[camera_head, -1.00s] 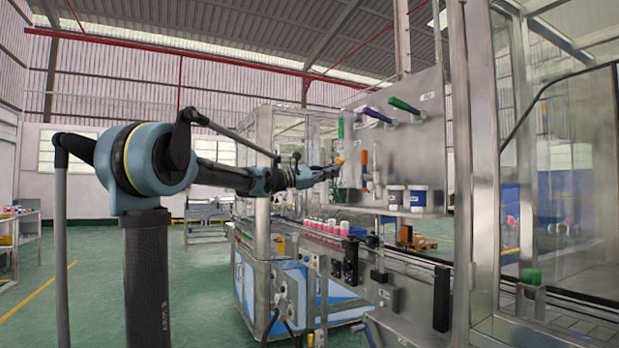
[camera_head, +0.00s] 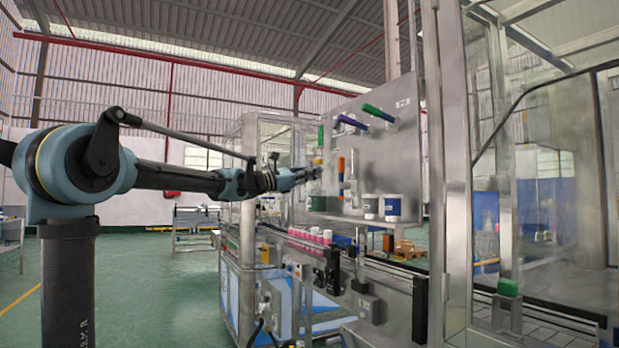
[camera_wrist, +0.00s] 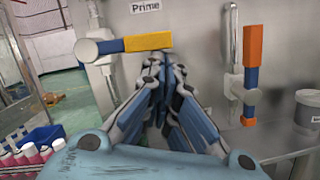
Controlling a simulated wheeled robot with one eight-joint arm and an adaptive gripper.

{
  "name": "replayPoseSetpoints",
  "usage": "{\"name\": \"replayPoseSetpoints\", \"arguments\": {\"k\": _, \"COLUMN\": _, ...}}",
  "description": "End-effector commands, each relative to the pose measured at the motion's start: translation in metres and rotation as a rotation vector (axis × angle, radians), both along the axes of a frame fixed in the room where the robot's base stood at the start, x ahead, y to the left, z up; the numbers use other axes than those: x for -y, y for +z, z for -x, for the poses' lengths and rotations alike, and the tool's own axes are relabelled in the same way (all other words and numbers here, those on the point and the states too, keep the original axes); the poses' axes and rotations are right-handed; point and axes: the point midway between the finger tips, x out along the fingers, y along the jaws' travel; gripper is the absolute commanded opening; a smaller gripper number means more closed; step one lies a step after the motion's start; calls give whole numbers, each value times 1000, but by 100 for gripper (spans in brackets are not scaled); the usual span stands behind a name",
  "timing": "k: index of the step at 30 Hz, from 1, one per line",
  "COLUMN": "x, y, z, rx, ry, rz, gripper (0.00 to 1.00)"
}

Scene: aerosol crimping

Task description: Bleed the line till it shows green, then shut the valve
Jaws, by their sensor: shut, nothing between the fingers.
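My gripper (camera_wrist: 160,90) is shut and empty, its fingertips just below a valve handle with a yellow grip (camera_wrist: 148,41) under a "Prime" label (camera_wrist: 145,6). I cannot tell whether they touch it. This handle lies level, its blue part to the left. To the right, an orange handle (camera_wrist: 252,45) with a blue lower end stands upright on its valve. In the head view my gripper (camera_head: 317,173) is at the left edge of the steel panel (camera_head: 385,150), with the orange handle (camera_head: 341,165) to its right. A small upright green piece (camera_head: 321,135) shows above; I cannot tell whether it is an indicator.
Purple (camera_head: 352,121) and green (camera_head: 379,112) handles stick out higher on the panel. Two white-lidded tubs (camera_head: 392,208) stand at its foot. Pink and white cans (camera_head: 310,236) line the conveyor below. A blue bin (camera_wrist: 43,137) is at lower left in the wrist view.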

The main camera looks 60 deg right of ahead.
Motion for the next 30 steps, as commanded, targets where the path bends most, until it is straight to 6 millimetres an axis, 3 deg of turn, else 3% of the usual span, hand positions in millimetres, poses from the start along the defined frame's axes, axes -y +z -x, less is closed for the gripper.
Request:
{"name": "replayPoseSetpoints", "arguments": {"k": 16, "x": 0, "y": -2, "z": 1, "rx": 0, "ry": -1, "rz": 0, "gripper": 0}}
{"name": "replayPoseSetpoints", "arguments": {"k": 20, "x": 0, "y": -14, "z": 0, "rx": 0, "ry": 0, "rz": 0, "gripper": 0}}
{"name": "replayPoseSetpoints", "arguments": {"k": 25, "x": -1, "y": -43, "z": -2, "rx": -1, "ry": 3, "rz": 0, "gripper": 0}}
{"name": "replayPoseSetpoints", "arguments": {"k": 30, "x": -33, "y": -49, "z": -20, "rx": 0, "ry": 5, "rz": 0, "gripper": 0}}
